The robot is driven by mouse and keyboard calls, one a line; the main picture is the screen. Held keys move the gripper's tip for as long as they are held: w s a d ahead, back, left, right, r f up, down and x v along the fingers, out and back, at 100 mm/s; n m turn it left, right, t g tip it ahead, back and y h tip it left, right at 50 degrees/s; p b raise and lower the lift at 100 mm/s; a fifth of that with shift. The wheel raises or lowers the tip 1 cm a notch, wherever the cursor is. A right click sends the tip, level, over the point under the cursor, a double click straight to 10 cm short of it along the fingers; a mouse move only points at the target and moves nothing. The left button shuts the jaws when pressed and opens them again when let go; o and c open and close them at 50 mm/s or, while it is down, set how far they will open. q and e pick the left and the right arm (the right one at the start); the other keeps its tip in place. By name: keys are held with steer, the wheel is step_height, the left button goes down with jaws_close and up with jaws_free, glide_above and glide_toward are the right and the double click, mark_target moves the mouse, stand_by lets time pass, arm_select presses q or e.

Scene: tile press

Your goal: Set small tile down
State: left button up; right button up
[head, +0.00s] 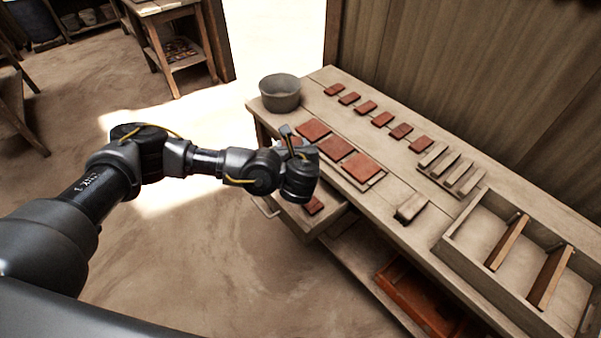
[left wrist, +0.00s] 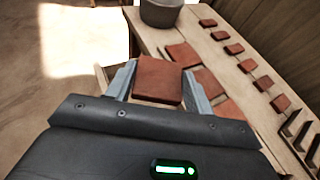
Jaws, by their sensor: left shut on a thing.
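My left gripper (head: 291,143) is over the front edge of the workbench, at the left end of the three larger tiles. In the left wrist view its two fingers (left wrist: 160,88) are shut on a reddish-brown small tile (left wrist: 158,79), gripped by its sides. In the head view the gripper mostly hides this tile. From these views I cannot tell whether it touches a surface. A row of several small tiles (head: 383,119) lies along the back of the bench; they also show in the left wrist view (left wrist: 247,65). My right gripper is not in view.
Three larger tiles (head: 335,148) lie beside the gripper. A grey pot (head: 280,93) stands at the bench's far left end. A red tile (head: 313,205) lies on the pulled-out drawer below. A slotted rack (head: 452,168), a block (head: 410,207) and a divided tray (head: 478,262) stand right.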

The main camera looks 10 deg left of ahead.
arm_select(q)
steer(key=s+a+r+m+h+b, duration=0.1)
steer(key=s+a+r+h, duration=0.1)
steer(key=r, duration=0.6)
steer(key=s+a+r+m+h+b, duration=0.1)
steer(key=s+a+r+m+h, duration=0.1)
steer(key=s+a+r, duration=0.2)
steer(key=a+r, duration=0.3)
steer(key=r, duration=0.1)
steer(key=shift+a+r, duration=0.15)
steer(key=shift+a, duration=0.05)
